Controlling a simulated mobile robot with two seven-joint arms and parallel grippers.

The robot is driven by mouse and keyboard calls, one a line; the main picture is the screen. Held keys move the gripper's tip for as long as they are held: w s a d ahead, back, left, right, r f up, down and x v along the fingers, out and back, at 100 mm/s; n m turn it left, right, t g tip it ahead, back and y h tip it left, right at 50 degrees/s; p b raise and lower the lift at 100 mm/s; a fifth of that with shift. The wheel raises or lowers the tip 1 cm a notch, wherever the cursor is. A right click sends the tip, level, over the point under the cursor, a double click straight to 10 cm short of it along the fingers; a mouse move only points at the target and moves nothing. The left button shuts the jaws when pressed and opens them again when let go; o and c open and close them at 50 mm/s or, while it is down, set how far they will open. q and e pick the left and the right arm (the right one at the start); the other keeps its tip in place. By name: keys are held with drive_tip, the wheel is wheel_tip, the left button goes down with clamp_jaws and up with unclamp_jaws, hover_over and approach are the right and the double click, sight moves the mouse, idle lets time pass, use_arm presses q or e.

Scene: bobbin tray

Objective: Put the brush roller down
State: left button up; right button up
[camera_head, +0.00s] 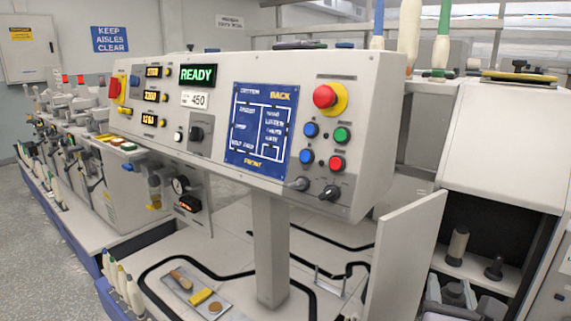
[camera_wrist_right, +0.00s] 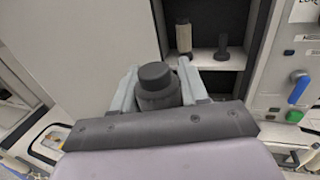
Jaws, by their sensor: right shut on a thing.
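My right gripper (camera_wrist_right: 160,82) is shut on a dark grey stepped cylinder, which I take to be the brush roller (camera_wrist_right: 156,77). The roller stands between the two pale fingers with its round cap toward the wrist camera. In the head view the right gripper (camera_head: 456,292) shows at the lower right, in front of the open shelf bay (camera_head: 510,283). The lower part of the roller is hidden by the gripper. My left gripper is not in view.
A cream bobbin (camera_head: 458,246) and a dark peg (camera_head: 494,268) stand on the bay's shelf, beyond the gripper. A pale upright panel (camera_head: 403,262) borders the bay on the left. A small tray (camera_head: 218,313) with tools lies on the machine deck. The control panel (camera_head: 290,125) overhangs the deck.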

drive_tip(key=s+a+f+n+t+y+p, duration=0.1)
drive_tip(key=s+a+f+n+y, duration=0.3)
drive_tip(key=a+y, duration=0.3)
drive_tip(key=shift+s+a+f+n+t, duration=0.2)
drive_tip(key=shift+s+a+n+t, duration=0.1)
drive_tip(key=shift+s+n, duration=0.15)
